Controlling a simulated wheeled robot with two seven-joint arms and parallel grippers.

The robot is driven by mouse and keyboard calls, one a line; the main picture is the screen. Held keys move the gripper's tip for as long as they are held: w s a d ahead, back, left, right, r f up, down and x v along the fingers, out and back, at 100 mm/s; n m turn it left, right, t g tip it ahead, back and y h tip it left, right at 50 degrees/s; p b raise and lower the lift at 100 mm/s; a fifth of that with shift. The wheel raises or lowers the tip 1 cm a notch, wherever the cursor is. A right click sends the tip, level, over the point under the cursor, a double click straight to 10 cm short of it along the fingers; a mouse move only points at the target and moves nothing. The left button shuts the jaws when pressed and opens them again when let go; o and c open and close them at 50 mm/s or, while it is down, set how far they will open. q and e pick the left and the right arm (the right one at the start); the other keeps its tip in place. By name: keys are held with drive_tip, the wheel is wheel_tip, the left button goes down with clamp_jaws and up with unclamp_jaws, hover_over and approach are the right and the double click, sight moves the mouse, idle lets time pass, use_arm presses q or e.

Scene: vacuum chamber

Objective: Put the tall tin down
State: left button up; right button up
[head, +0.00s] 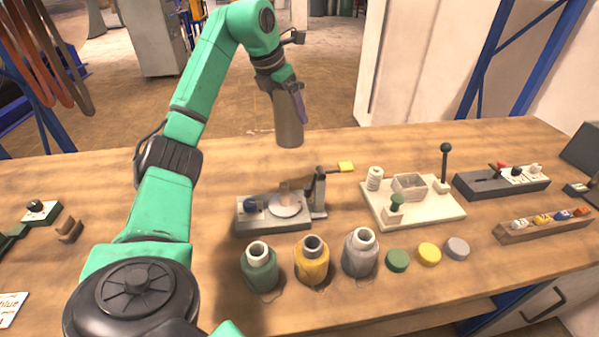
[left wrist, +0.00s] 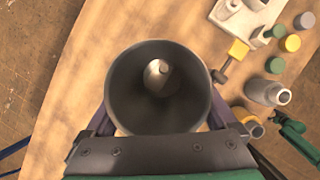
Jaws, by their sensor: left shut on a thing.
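The tall tin (head: 289,124) is a dark grey cylinder, upright near the far edge of the bench. My left gripper (head: 288,92) is shut on its upper part. In the head view its base overlaps the far strip of the bench; I cannot tell whether it touches the top. In the left wrist view I look down into the open mouth of the tin (left wrist: 118,92), with the fingers of my left gripper (left wrist: 158,122) on either side of it. A pale rounded thing (left wrist: 158,76) shows inside, partly in shadow. My right gripper is not in view.
The wooden bench (head: 100,185) is clear left and right of the tin. Coloured discs (head: 428,254) and racks (head: 502,181) lie to the right.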

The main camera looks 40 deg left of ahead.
use_arm(q)
wheel_tip(320, 180, down, 17)
drive_tip(key=b, duration=0.2)
drive_tip(key=shift+w+b, duration=0.1)
drive_tip(key=shift+b, duration=0.25)
drive_tip(key=o, duration=1.1)
